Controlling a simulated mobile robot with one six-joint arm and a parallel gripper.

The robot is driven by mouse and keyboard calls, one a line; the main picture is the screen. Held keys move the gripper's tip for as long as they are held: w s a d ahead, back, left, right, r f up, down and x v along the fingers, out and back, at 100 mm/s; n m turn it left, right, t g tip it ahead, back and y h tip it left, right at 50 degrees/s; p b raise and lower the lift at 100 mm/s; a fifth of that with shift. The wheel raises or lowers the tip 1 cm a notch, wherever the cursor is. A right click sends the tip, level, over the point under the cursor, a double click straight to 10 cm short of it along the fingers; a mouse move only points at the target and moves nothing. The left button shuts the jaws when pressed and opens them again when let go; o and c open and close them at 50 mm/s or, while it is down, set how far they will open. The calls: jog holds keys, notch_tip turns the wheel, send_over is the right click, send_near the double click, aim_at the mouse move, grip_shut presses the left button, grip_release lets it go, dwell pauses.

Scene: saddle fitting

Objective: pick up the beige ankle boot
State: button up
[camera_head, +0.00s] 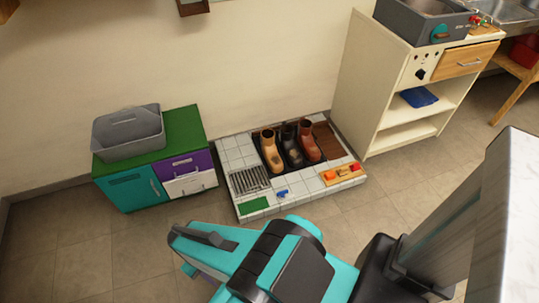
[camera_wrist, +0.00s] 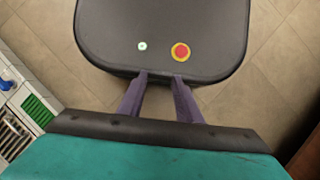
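The beige ankle boot (camera_head: 270,152) stands upright on a low tiled platform (camera_head: 236,150) in the head view. It is the leftmost of three boots in a row, close beside a black boot (camera_head: 292,150). A red-brown boot (camera_head: 309,147) stands to the right of the black one. In the wrist view the two purple-grey fingers of my gripper (camera_wrist: 160,84) are apart with nothing between them. They are over my own dark base, and no boot shows there.
A metal grate (camera_head: 249,180), a green pad (camera_head: 254,205), a small blue item (camera_head: 282,193) and an orange tray (camera_head: 342,174) lie on the platform. A green-topped cabinet (camera_head: 186,128) stands left, a cream shelf unit (camera_head: 375,85) right. A wall is behind; floor in front is clear.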

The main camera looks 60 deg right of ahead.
jog(key=shift+d, duration=0.1)
